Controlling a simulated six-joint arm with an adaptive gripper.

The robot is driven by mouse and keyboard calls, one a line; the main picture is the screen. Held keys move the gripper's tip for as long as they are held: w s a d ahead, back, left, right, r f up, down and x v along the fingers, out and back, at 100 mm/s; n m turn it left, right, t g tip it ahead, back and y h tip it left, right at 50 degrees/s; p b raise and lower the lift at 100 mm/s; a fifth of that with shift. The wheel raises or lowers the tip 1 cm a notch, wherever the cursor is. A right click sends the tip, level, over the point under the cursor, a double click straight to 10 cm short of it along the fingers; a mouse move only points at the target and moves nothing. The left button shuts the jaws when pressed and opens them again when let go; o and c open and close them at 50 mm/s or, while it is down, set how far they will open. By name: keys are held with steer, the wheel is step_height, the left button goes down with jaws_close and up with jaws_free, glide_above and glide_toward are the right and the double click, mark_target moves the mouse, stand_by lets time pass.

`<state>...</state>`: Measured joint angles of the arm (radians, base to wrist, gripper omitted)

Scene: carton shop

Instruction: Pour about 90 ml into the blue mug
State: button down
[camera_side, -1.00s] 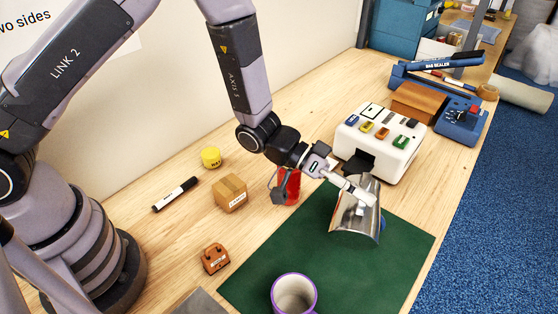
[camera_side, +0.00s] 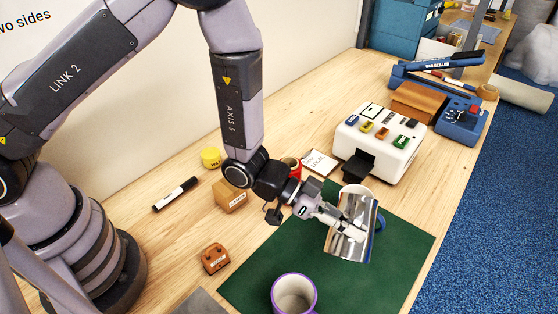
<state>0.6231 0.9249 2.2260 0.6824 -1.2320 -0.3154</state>
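My gripper (camera_side: 338,217) is shut on a shiny metal jug (camera_side: 361,238) and holds it over the green mat. The jug is tilted, and its inside and any liquid cannot be made out. The blue mug (camera_side: 380,222) stands behind the jug on the mat. The jug hides most of it; a bit of blue at its right side and a pale rim at the top show. I cannot tell whether anything is flowing into it or how full it is.
A purple-rimmed mug (camera_side: 294,296) stands at the mat's (camera_side: 400,262) front. A red mug (camera_side: 296,164), a small carton (camera_side: 231,196) and a card (camera_side: 319,161) are behind my gripper. A white machine (camera_side: 381,139) with coloured buttons stands beyond the mat. The mat's right part is clear.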

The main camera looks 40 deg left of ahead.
steer(key=shift+s+d+f+m, duration=0.1)
steer(key=shift+s+m, duration=0.05)
steer(key=shift+m, duration=0.25)
steer(key=shift+s, duration=0.1)
stand_by(1.6)
steer(key=shift+s+t, duration=0.1)
steer(key=shift+t, duration=0.2)
steer(key=shift+s+d+f+m+y, duration=0.2)
steer(key=shift+f+m+y, duration=0.1)
steer(key=shift+f+m, duration=0.15)
steer(key=s+d+f+m+t, duration=0.2)
steer(key=s+f+m+t, duration=0.1)
steer(key=s+f+m, duration=0.2)
steer(key=shift+d+f+m+t+y, duration=0.15)
steer(key=shift+f+m+t+y, duration=0.35)
steer(key=shift+m, duration=0.35)
steer(key=shift+s, duration=0.1)
stand_by(1.3)
